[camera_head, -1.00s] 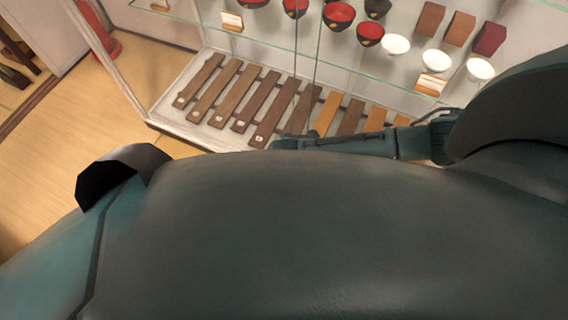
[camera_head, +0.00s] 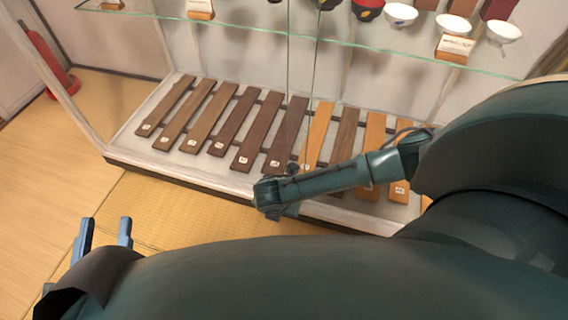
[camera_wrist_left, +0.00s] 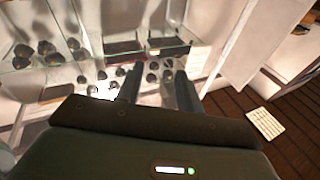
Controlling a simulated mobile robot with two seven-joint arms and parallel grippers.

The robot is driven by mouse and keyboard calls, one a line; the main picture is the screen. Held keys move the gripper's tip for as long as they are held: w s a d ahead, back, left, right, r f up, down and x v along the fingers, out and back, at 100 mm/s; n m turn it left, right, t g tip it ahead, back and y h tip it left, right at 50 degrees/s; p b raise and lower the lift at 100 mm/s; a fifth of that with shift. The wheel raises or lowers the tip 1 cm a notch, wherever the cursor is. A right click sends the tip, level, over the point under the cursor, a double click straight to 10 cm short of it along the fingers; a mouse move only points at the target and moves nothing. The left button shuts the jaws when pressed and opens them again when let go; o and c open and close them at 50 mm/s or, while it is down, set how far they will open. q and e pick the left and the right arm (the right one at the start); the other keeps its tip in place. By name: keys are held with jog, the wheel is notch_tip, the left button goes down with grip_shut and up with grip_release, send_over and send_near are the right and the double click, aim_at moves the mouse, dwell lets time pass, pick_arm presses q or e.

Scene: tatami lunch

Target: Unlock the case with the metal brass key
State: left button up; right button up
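The glass-fronted display case (camera_head: 150,180) fills the upper part of the head view, with upright glass panel edges near its middle. My right arm reaches in from the right to the case's lower front, and its end (camera_head: 268,197) is there; its fingers cannot be made out. My left gripper (camera_head: 104,234) is at the lower left, in front of the case and apart from it. Its two blue fingers are spread and empty. They also show open in the left wrist view (camera_wrist_left: 159,88), facing glass shelves. I cannot make out the brass key or a lock.
Several wooden bars (camera_head: 233,128) lie on the case floor. White bowls (camera_head: 454,25) stand on the glass shelf (camera_head: 250,33). A red extinguisher-like object (camera_head: 48,65) stands at the far left. Tatami floor (camera_head: 150,210) is clear before the case. A white card (camera_wrist_left: 265,122) shows in the wrist view.

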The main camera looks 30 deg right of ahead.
jog(key=b+x, duration=0.7)
jog(key=x, duration=0.5)
jog(key=shift+a+f, duration=0.1)
jog(key=shift+f, duration=0.15)
pick_arm(q)
jog(key=r+m+t+h, duration=0.1)
jog(key=r+h, duration=0.1)
jog(key=w+r+m+t+h, duration=0.1)
jog(key=r+m+h, duration=0.1)
jog(key=r, duration=0.1)
pick_arm(e)
jog(key=c, duration=1)
pick_arm(q)
jog(key=shift+w, duration=0.1)
pick_arm(e)
jog(key=shift+o, duration=0.2)
